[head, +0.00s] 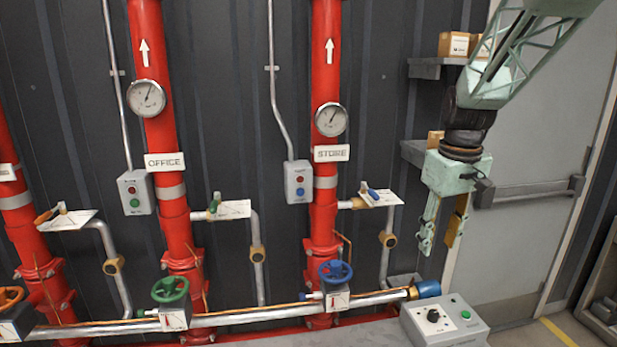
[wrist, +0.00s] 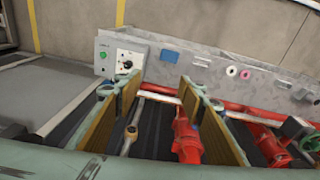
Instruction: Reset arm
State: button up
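My gripper (head: 440,240) hangs at the right in the head view, fingers pointing down, above the grey control box (head: 443,322). Its two fingers are spread apart with nothing between them. The wrist view also shows my gripper (wrist: 158,85) open, with a clear gap between its tan finger pads. The control box has a black dial and a green button; it also shows in the wrist view (wrist: 122,57). My gripper touches nothing that I can see.
Red pipes (head: 322,215) with gauges and valves stand along the dark wall at left. A blue handwheel (head: 336,271) and a green handwheel (head: 170,289) sit low on them. A grey door (head: 535,150) with a push bar and a shelf (head: 437,68) with boxes are near my arm.

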jog(key=s+a+r, duration=0.3)
jog(key=s, duration=0.4)
jog(key=s+a+r+m+t, duration=0.1)
jog(key=s+a+r, duration=0.1)
jog(key=s+r, duration=0.35)
jog(key=s+a+r, duration=0.2)
jog(key=s+a, duration=0.1)
jog(key=s, duration=0.5)
jog(key=s+a+m, duration=0.1)
jog(key=s, duration=0.9)
jog(key=s+a+f+m+t, duration=0.1)
jog(key=s+a, duration=0.1)
jog(key=s, duration=0.9)
jog(key=shift+a, duration=0.25)
